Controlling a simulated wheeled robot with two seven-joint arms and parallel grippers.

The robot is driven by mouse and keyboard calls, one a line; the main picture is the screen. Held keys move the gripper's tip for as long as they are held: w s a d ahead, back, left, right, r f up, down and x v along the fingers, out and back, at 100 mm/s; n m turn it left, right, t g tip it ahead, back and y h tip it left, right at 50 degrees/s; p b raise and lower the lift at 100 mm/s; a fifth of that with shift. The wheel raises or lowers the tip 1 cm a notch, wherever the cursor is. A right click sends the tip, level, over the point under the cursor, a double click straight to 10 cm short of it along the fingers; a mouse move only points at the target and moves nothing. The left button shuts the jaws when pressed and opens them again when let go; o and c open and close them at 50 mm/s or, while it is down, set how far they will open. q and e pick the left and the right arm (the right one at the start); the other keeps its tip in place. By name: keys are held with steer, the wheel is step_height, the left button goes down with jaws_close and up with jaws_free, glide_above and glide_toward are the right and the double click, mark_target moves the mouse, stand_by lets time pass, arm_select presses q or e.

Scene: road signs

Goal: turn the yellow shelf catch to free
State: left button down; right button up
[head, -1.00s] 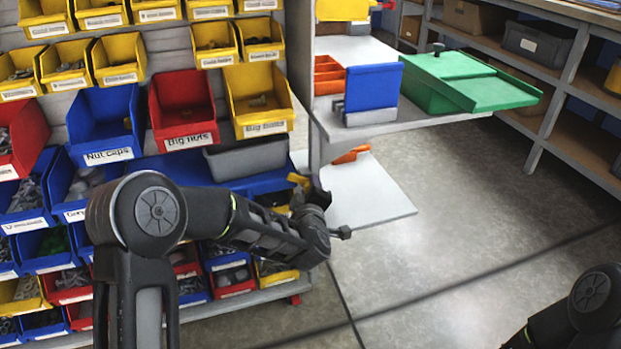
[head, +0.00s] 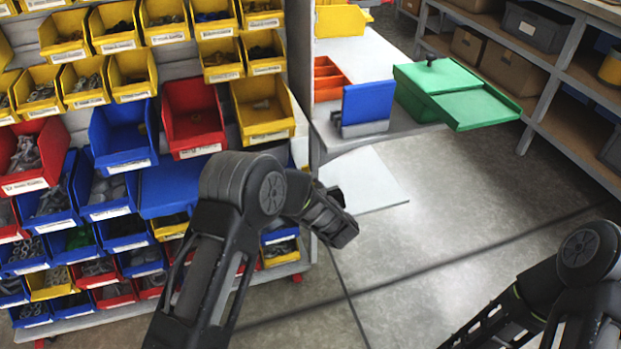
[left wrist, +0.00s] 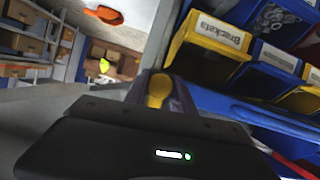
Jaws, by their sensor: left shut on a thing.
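The yellow shelf catch (left wrist: 157,88) shows in the left wrist view, just beyond my wrist housing. My left gripper (left wrist: 158,98) is shut on it. In the head view, my left arm hides the catch and the fingers. A pale lower shelf board (head: 368,182) lies right of my left wrist, partly covered by it. My right arm shows at the lower right of the head view, but its gripper is out of the picture.
A rack of bins, with a red bin (head: 193,115) among them, stands on the left. The upper shelf carries a blue panel (head: 369,101) and a green box (head: 470,105). An orange piece (left wrist: 103,15) shows in the left wrist view. Open floor (head: 420,270) lies right.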

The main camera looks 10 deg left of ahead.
arm_select(q)
steer(key=shift+m+p, duration=0.4)
steer(key=shift+p, duration=0.1)
steer(key=shift+f+g, duration=0.1)
steer(key=shift+g, duration=0.2)
steer(key=c, duration=1.1)
jaws_free()
steer(key=shift+o, duration=0.2)
steer(key=v, duration=0.8)
steer(key=shift+p, duration=0.45)
steer(key=shift+f, duration=0.1)
